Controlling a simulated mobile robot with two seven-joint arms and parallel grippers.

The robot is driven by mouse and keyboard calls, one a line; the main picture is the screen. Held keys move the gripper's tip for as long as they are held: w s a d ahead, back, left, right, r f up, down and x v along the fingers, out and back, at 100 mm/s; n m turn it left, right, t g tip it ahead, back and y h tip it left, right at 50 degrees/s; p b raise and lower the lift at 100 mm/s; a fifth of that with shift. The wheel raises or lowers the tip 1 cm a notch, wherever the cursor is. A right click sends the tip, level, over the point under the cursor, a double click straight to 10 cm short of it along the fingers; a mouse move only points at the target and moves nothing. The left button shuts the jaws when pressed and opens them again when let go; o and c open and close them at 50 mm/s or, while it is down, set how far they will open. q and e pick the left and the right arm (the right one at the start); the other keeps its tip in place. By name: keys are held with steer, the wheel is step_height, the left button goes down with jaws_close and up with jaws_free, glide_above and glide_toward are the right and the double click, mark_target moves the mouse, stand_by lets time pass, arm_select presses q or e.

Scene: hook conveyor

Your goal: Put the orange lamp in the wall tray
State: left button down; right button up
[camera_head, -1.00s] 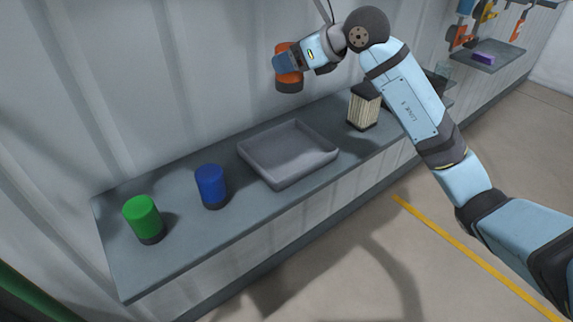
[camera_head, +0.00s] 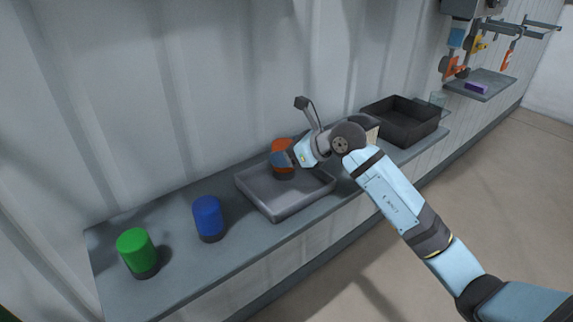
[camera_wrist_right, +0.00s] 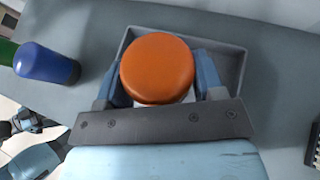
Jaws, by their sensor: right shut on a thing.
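The orange lamp (camera_head: 281,147) has a dark base and is held upright by my right gripper (camera_head: 283,160). In the right wrist view the lamp's round orange top (camera_wrist_right: 157,68) sits between the two blue fingers. The grey wall tray (camera_head: 268,206) lies on the shelf against the wall. The lamp is over the tray's back part, and the tray's rim also shows behind the lamp in the wrist view (camera_wrist_right: 235,68). I cannot tell whether the lamp's base touches the tray floor.
A blue lamp (camera_head: 208,216) and a green lamp (camera_head: 136,250) stand on the shelf (camera_head: 185,262) left of the tray. A black bin (camera_head: 402,121) stands to the right, with a light ribbed object partly hidden behind my right arm. The tray's front part is clear.

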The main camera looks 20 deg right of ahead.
step_height(320, 180, down, 4)
steer(key=shift+r, duration=0.1)
steer(key=o, duration=1)
steer(key=shift+f, duration=0.2)
steer(key=shift+c, duration=0.2)
